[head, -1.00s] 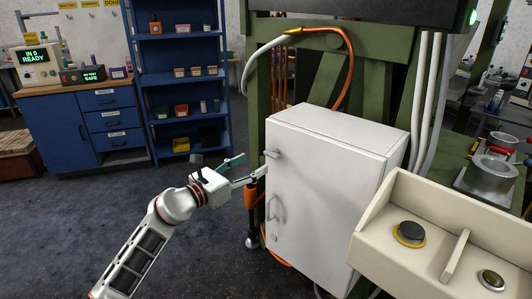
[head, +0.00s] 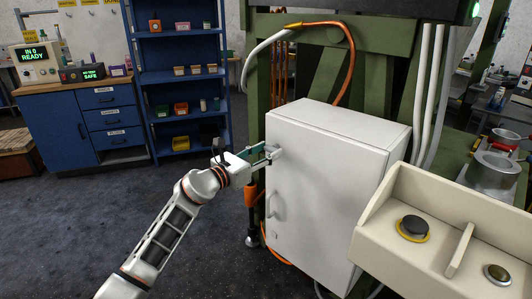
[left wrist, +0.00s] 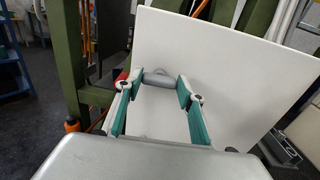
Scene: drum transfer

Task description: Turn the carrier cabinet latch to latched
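The white carrier cabinet (head: 335,190) stands in front of the green frame, its door closed as far as I can see. A small grey latch (left wrist: 157,77) sits high on the door near its left edge. In the left wrist view it lies crosswise between my fingers. My left gripper (head: 268,152) is at the latch; in the left wrist view the gripper (left wrist: 157,88) has its green-padded fingers apart, one either side of the latch. I cannot tell whether a finger touches it. In the head view the fingers mostly cover the latch. My right gripper is not in view.
A door handle (head: 272,205) is below the latch. A cream box (head: 440,190) with round buttons stands close to the cabinet's right. An orange hose (head: 350,75) runs above the cabinet. Blue shelves (head: 180,90) stand behind on the left.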

